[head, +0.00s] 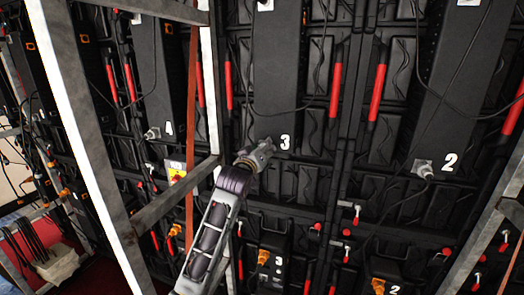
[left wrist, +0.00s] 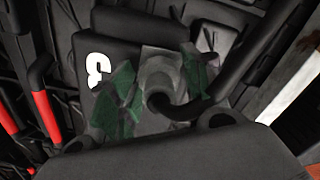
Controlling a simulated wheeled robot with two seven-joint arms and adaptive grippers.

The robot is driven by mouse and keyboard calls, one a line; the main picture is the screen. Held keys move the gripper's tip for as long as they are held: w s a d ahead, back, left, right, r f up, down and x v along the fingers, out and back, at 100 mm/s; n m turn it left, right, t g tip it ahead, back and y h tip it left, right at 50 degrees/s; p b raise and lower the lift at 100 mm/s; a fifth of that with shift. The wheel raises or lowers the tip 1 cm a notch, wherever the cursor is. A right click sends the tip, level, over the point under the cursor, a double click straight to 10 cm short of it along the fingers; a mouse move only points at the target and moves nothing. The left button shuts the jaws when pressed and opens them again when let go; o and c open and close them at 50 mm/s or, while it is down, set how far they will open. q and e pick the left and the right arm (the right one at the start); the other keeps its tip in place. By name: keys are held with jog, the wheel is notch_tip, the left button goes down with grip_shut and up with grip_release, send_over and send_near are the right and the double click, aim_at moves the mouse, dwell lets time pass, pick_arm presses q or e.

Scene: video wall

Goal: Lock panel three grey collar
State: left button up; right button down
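The grey collar of panel three shows in the left wrist view (left wrist: 160,72) as a round grey fitting with a black cable coming out of it. It sits at the bottom of the black box marked 3 (head: 276,60). In the head view my gripper mostly hides it. My left gripper (head: 258,154) is at the collar, just left of the white 3. In the left wrist view its green-padded fingers (left wrist: 158,88) lie on both sides of the collar and look closed against it. The collar's lock marks cannot be made out. My right gripper is not in view.
Similar grey connectors sit by the 4 (head: 152,133) and the 2 (head: 423,168). Red handles (head: 377,92) and hanging black cables flank the boxes. A metal frame post (head: 85,140) stands at the left, and another frame (head: 490,215) at the lower right. Orange plugs (head: 264,257) sit below.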

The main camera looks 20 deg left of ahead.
pick_arm(q)
jog(key=c, duration=0.7)
jog(key=shift+m, duration=0.4)
jog(key=m, duration=0.8)
jog(key=shift+d, duration=0.1)
jog(key=o, duration=1.1)
jog(key=shift+c, duration=0.2)
